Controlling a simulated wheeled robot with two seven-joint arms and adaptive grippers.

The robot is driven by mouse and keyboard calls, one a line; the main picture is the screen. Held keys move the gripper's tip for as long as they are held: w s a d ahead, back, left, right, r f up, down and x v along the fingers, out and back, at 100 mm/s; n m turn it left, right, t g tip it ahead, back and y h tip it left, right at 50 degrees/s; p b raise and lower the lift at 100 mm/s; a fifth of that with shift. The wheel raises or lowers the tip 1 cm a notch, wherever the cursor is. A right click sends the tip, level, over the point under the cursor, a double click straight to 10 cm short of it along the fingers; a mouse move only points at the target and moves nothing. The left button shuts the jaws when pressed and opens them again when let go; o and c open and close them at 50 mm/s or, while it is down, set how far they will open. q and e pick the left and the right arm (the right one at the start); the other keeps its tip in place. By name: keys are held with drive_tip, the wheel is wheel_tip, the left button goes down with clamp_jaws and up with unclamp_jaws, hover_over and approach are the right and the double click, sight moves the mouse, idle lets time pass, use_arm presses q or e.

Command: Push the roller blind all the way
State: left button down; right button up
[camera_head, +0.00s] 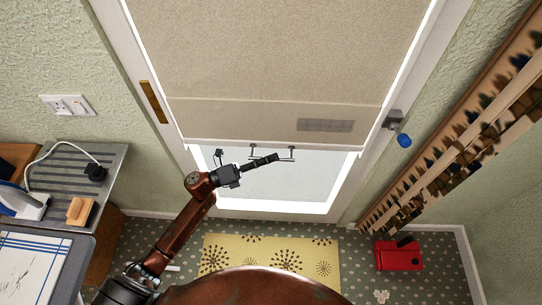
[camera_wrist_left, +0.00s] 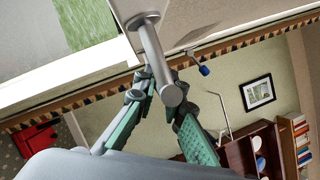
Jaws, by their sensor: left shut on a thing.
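The roller blind (camera_head: 275,60) is a beige sheet covering most of a white-framed opening. Its bottom edge sits above a strip of bare pane. A small bar handle (camera_head: 292,153) hangs at that edge; it also shows in the left wrist view as a grey metal rod (camera_wrist_left: 154,55). My left gripper (camera_head: 274,158) is at the handle, below the blind's edge. In the left wrist view its green-padded fingers (camera_wrist_left: 163,100) are on either side of the rod's end, shut on it. The exact contact is partly hidden. My right gripper is not in view.
A grey rack top (camera_head: 65,180) with an iron (camera_head: 22,203) stands at the left. A blue-tipped fitting (camera_head: 404,140) sticks out right of the frame. A yellow mat (camera_head: 270,256) lies below.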

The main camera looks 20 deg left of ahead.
use_arm(q)
drive_tip(key=c, duration=2)
unclamp_jaws()
drive_tip(key=v, duration=1.2)
